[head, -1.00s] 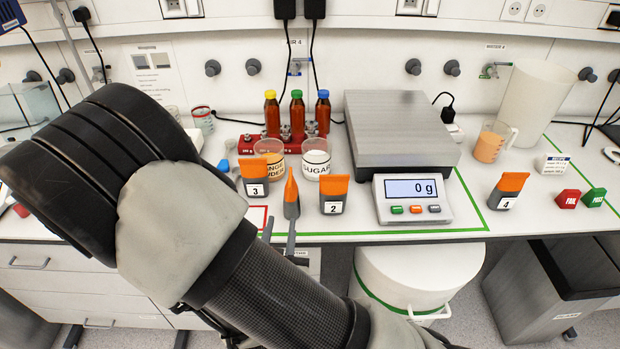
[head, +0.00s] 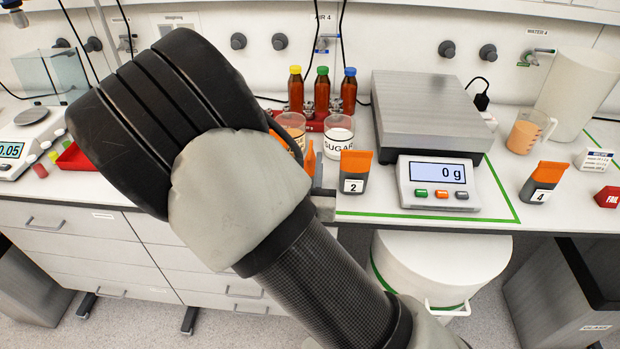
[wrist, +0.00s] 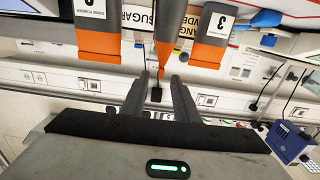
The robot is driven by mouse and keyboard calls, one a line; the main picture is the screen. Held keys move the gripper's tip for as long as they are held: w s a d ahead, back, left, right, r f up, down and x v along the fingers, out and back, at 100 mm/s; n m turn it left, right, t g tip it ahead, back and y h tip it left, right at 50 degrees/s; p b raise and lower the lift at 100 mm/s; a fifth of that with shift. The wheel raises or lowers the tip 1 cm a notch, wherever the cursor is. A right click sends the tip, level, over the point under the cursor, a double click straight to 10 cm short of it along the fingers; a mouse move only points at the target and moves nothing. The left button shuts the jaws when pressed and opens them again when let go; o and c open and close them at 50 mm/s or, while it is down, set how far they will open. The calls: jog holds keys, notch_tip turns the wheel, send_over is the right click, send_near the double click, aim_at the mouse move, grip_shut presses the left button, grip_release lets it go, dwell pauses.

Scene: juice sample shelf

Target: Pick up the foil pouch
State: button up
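Several foil pouches with grey bodies and orange tops stand on the bench. Pouch 2 (head: 354,172) and pouch 4 (head: 541,182) show in the head view. An edge-on pouch (head: 310,158) is partly hidden by my arm. In the upside-down wrist view, this edge-on pouch (wrist: 169,28) lies ahead, roughly in line with the gap between my fingers. Pouch 2 (wrist: 97,30) and pouch 3 (wrist: 214,35) flank it. My gripper (wrist: 159,82) is open, its two fingers apart with nothing visibly held. My arm mostly hides the gripper in the head view.
The sugar beaker (head: 339,134) and another beaker (head: 292,128) stand behind the pouches. A scale (head: 440,184) reading 0 g is right of pouch 2. Brown bottles (head: 322,92) stand in a red rack behind. A red tray (head: 78,157) is at left.

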aim_at(310, 149)
jog(key=w, duration=0.3)
jog(key=w+f, duration=0.1)
jog(key=w, duration=0.1)
jog(key=shift+w+d, duration=0.1)
jog(key=shift+w, duration=0.2)
jog(key=shift+c, duration=0.3)
grip_shut()
dwell(0.9)
